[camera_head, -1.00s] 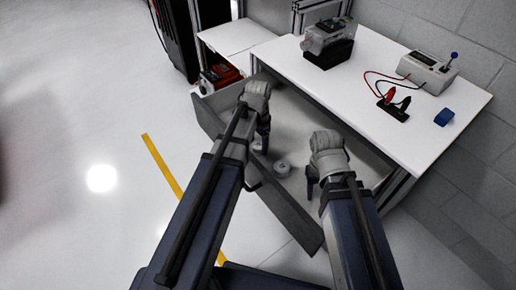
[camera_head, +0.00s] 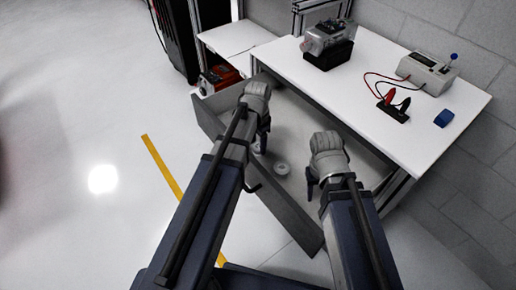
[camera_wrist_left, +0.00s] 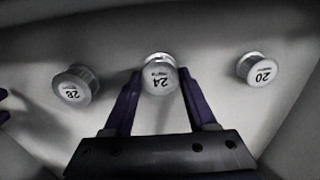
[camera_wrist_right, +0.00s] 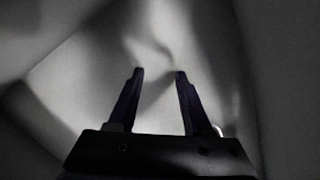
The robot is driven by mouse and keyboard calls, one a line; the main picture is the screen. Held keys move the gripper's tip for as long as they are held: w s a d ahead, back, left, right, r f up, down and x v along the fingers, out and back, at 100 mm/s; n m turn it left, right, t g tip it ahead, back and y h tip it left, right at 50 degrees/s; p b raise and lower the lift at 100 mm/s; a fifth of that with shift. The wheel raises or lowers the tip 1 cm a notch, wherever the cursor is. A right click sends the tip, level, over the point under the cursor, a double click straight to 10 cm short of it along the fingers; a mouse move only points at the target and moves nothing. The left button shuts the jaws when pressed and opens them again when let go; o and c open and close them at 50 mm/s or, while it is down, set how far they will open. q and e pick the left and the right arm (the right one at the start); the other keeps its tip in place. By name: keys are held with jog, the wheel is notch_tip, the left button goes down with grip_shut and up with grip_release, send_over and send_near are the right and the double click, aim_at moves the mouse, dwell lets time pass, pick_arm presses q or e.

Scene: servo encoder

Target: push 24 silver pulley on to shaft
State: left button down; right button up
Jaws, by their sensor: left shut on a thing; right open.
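In the left wrist view, the silver pulley marked 24 (camera_wrist_left: 159,77) sits between the fingertips of my left gripper (camera_wrist_left: 160,92), which is shut on it. A pulley marked 28 (camera_wrist_left: 75,85) lies to its left and one marked 20 (camera_wrist_left: 257,69) to its right. In the head view, my left gripper (camera_head: 262,138) is down inside the open drawer, and a small round pulley (camera_head: 282,169) shows nearby; its number is too small to read. My right gripper (camera_wrist_right: 160,74) is open and empty over the drawer. I cannot make out the shaft.
The drawer's front wall (camera_head: 285,212) is close to both arms. On the white table (camera_head: 300,76) stand a grey machine on a black base (camera_head: 328,45), a meter box (camera_head: 428,70) with leads and clips, and a blue block (camera_head: 444,118). A red item (camera_head: 217,78) is at left.

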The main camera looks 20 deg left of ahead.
aim_at(258, 146)
pick_arm(q)
jog(key=shift+r, duration=0.1)
notch_tip(258, 146, up, 7)
jog(key=p, duration=0.7)
pick_arm(e)
notch_tip(258, 146, up, 7)
